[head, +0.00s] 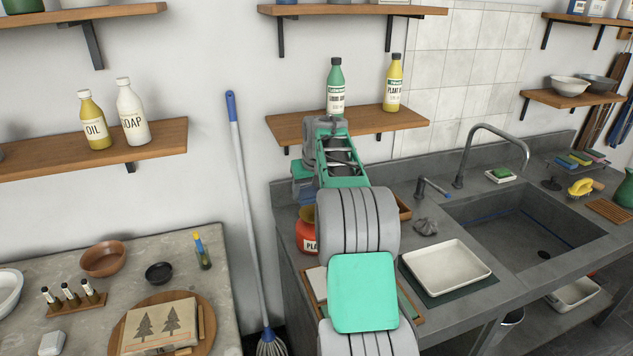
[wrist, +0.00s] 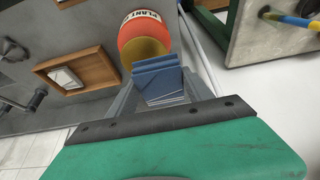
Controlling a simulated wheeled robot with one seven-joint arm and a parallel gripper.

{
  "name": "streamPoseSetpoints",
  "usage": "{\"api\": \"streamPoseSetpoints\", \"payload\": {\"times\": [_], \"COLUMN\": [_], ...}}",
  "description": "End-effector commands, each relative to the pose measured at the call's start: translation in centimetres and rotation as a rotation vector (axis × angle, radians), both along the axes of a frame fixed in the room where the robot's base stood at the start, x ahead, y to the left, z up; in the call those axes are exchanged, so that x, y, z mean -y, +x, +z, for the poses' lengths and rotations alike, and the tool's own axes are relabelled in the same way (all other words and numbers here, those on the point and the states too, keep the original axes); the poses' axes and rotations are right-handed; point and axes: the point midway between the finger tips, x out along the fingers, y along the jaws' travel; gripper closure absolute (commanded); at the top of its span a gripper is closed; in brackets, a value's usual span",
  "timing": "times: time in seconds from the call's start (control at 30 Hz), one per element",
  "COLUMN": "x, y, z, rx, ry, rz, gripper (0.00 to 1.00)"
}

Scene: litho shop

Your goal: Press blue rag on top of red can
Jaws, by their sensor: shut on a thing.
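The blue rag (wrist: 157,78) is a folded stack, held between the two fingers of my gripper (wrist: 163,90) in the wrist view. It also shows as a blue patch (head: 302,172) left of my arm in the head view. The red can (wrist: 145,28), with a pale label reading PLANT, is just beyond the rag in the wrist view. Its yellow-brown end faces my gripper, and the rag overlaps part of it. I cannot tell whether they touch. In the head view the can (head: 305,238) stands on the counter below the rag, partly hidden by my arm.
A grey counter (head: 424,207) with a sink (head: 540,228) and a white tray (head: 445,267) lies right of my arm. A wooden shelf (head: 400,125) with two bottles is behind it. A mop (head: 240,170) leans at left. A wooden frame (wrist: 75,70) lies near the can.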

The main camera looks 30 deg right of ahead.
Motion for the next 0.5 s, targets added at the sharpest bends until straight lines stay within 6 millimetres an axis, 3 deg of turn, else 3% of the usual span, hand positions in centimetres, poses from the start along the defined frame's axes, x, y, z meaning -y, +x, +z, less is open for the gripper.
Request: {"api": "streamPoseSetpoints", "payload": {"times": [0.03,0.13,0.5], "x": [1.4,2.8,3.1], "y": [0.1,0.2,0.2], "z": [0.0,-0.2,-3.5], "rx": [0.0,0.001,0.0], "ry": [-0.001,-0.004,-0.003], "rz": [-0.01,-0.019,-0.02], "gripper": [0.73,0.73,0.73]}}
